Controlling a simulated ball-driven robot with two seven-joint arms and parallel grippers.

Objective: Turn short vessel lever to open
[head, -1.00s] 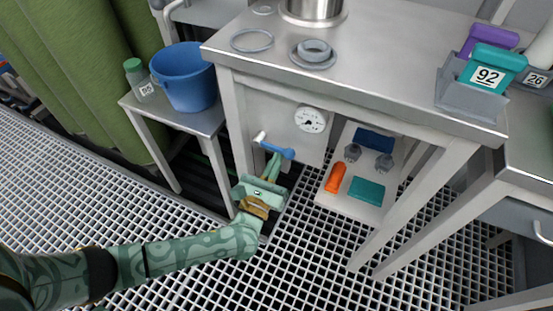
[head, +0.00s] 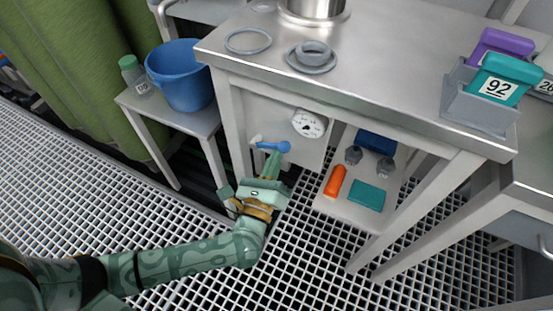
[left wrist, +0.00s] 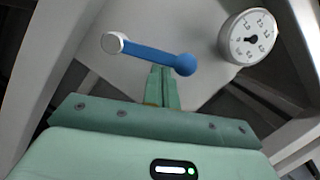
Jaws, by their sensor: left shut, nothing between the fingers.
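The blue lever (head: 272,147) sits on the grey panel under the steel table, left of a round gauge (head: 309,124). It lies roughly crosswise, with a pale hub at its left end and a rounded blue knob at its right. In the left wrist view the lever (left wrist: 150,54) slopes slightly down to the right, with the gauge (left wrist: 249,37) at upper right. My left gripper (head: 273,166) is shut and empty, its fingertips just below the lever near the knob. In the left wrist view the fingertips (left wrist: 163,75) appear at the lever's underside; contact is unclear. My right gripper is not visible.
A low shelf (head: 350,208) right of the panel holds an orange item, teal and blue boxes and two grey knobs. A side table with a blue bucket (head: 182,76) and a bottle stands left. Table legs flank the panel. The grating floor in front is clear.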

